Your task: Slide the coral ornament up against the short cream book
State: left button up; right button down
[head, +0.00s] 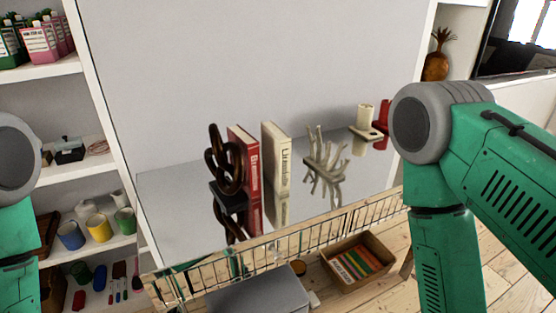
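The coral ornament (326,145) is a pale, branching piece on a small base. It stands upright on a glossy grey surface that mirrors it. The cream book (276,155) stands upright to its left, spine facing me, with dark lettering. A narrow gap shows between the book and the coral's base. My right arm comes in from the right and my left arm shows only at the left edge. Neither gripper is in view.
A red book (244,156) stands left of the cream book, beside a dark knot sculpture (225,160). A candle holder (366,128) and a red object (382,122) stand to the coral's right. A wire basket rail (290,243) runs along the front. The surface's left end is clear.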

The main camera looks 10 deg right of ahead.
aim_at(328, 171)
jog(key=l+u, duration=0.15)
jog(key=u, duration=0.25)
jog(key=l+u, duration=0.15)
jog(key=u, duration=0.2)
jog(key=l+u, duration=0.15)
jog(key=l, duration=0.3)
jog(key=k+l+u, duration=0.2)
jog(key=l, duration=0.2)
jog(key=l+u, duration=0.15)
jog(key=l, duration=0.3)
jog(key=k+l+u, duration=0.15)
jog(key=l, duration=0.25)
jog(key=k+l+u, duration=0.2)
jog(key=l, duration=0.2)
jog(key=i, duration=0.05)
